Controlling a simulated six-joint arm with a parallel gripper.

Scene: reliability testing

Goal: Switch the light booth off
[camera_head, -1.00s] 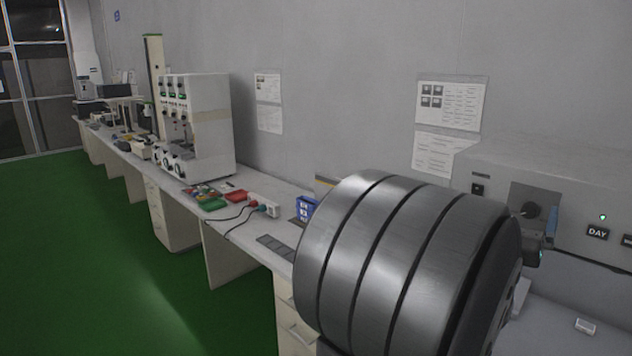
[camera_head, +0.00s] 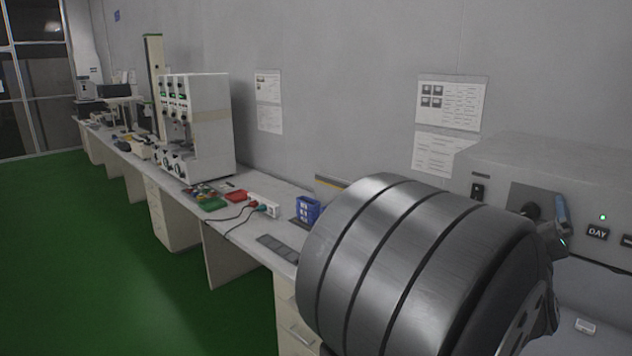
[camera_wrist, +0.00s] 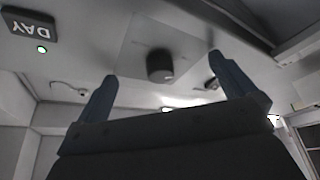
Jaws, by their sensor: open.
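The light booth (camera_head: 530,158) is the grey box at the right of the head view. In the wrist view the knob (camera_wrist: 160,66) appears between the fingers of my open, empty gripper (camera_wrist: 162,70), with a visible gap to each side. The DAY label (camera_wrist: 30,22) and lit lamp (camera_wrist: 42,49) are at upper left. In the head view my arm hides part of the panel; one blue-grey finger shows beside the knob.
A small white item (camera_head: 586,326) lies below the booth panel. Green floor is clear at left.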

